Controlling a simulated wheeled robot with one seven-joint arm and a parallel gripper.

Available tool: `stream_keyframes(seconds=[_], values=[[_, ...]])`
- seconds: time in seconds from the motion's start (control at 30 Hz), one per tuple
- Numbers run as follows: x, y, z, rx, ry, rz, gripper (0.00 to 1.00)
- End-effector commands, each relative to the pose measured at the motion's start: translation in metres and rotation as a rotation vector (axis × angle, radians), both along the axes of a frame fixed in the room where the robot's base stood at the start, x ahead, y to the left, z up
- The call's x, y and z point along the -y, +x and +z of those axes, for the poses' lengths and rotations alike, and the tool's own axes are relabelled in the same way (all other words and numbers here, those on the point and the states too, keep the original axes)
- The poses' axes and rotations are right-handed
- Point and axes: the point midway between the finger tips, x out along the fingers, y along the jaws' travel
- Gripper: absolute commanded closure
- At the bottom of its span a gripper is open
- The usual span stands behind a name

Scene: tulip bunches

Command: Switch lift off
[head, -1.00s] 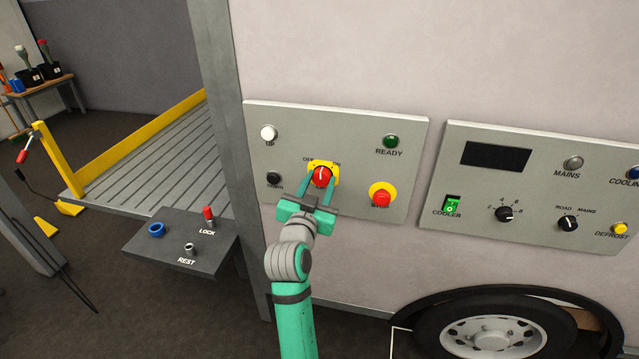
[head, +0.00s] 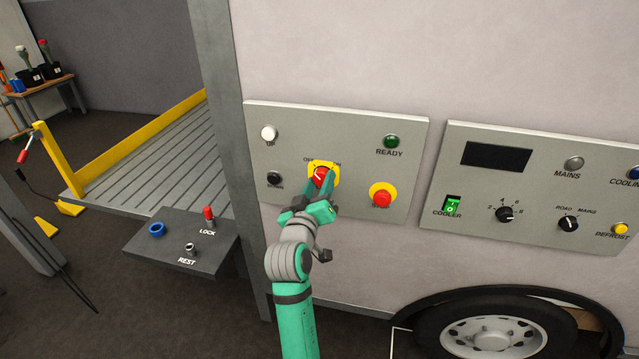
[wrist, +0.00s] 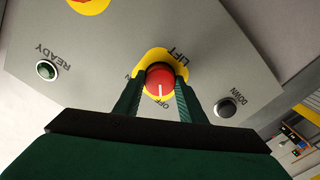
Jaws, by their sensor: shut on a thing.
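The lift switch is a red round knob (head: 319,176) with a white mark, on a yellow plate (head: 335,170) between the words OFF and ON. In the wrist view the knob (wrist: 160,80) sits between my two green fingers, and its white mark points toward the word OFF. The word LIFT is on the far side of the plate. My gripper (head: 320,184) is shut on the knob, one finger on each side, and is rolled over in the head view. It also shows in the wrist view (wrist: 160,92).
A red push button (head: 381,198) on a yellow disc is right of the knob. A black DOWN button (head: 274,178), white UP button (head: 268,133) and green READY lamp (head: 391,141) share the panel.

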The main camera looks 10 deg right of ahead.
Motion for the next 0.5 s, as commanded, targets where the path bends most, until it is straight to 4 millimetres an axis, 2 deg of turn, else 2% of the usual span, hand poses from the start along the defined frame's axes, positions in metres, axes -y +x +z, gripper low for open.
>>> stream_keyframes(seconds=[0.5], values=[[-0.0006, 0.0005, 0.0019, -0.012, -0.04, 0.001, 0.86]])
